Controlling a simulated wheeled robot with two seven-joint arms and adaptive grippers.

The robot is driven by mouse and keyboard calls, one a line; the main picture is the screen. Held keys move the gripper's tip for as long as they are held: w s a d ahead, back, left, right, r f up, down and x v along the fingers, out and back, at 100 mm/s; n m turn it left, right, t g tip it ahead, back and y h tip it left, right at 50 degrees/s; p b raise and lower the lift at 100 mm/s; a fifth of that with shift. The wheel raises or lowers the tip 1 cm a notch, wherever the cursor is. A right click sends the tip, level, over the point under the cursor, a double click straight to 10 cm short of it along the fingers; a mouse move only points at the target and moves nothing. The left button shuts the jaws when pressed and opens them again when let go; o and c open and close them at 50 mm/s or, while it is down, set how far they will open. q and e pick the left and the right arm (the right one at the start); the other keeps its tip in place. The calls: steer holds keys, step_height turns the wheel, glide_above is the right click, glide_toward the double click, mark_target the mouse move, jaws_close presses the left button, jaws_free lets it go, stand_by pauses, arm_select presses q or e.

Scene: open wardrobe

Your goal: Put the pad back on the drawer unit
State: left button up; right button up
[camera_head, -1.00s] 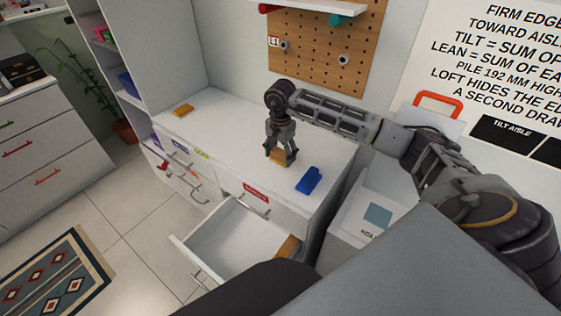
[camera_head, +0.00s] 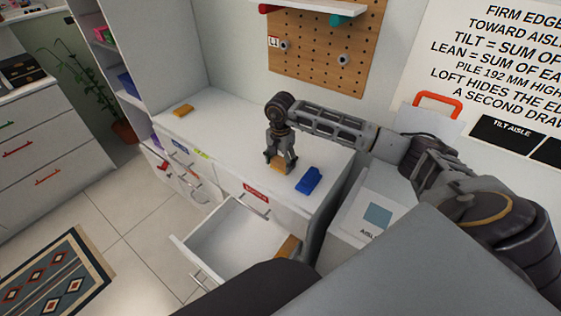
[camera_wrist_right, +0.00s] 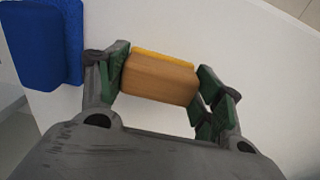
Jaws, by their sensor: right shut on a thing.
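My right gripper (camera_head: 280,161) is shut on a small wooden-brown pad (camera_head: 279,169) with a yellow layer along one side. In the right wrist view the pad (camera_wrist_right: 158,80) sits between the green-lined fingers. The pad is over the white top of the drawer unit (camera_head: 225,135), near its front right part. It is at or just above the surface; I cannot tell if it touches. My left gripper is not in view.
A blue block (camera_head: 308,180) lies close to the right of the held pad. An orange-brown block (camera_head: 183,110) lies at the unit's far left. An open drawer (camera_head: 226,240) juts out below the front edge. A pegboard (camera_head: 325,50) hangs behind.

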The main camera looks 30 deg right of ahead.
mark_target(281, 160)
steer(key=shift+f, duration=0.15)
steer(key=o, duration=1.1)
step_height(281, 160, up, 12)
steer(key=shift+r, duration=0.15)
stand_by(0.3)
stand_by(0.4)
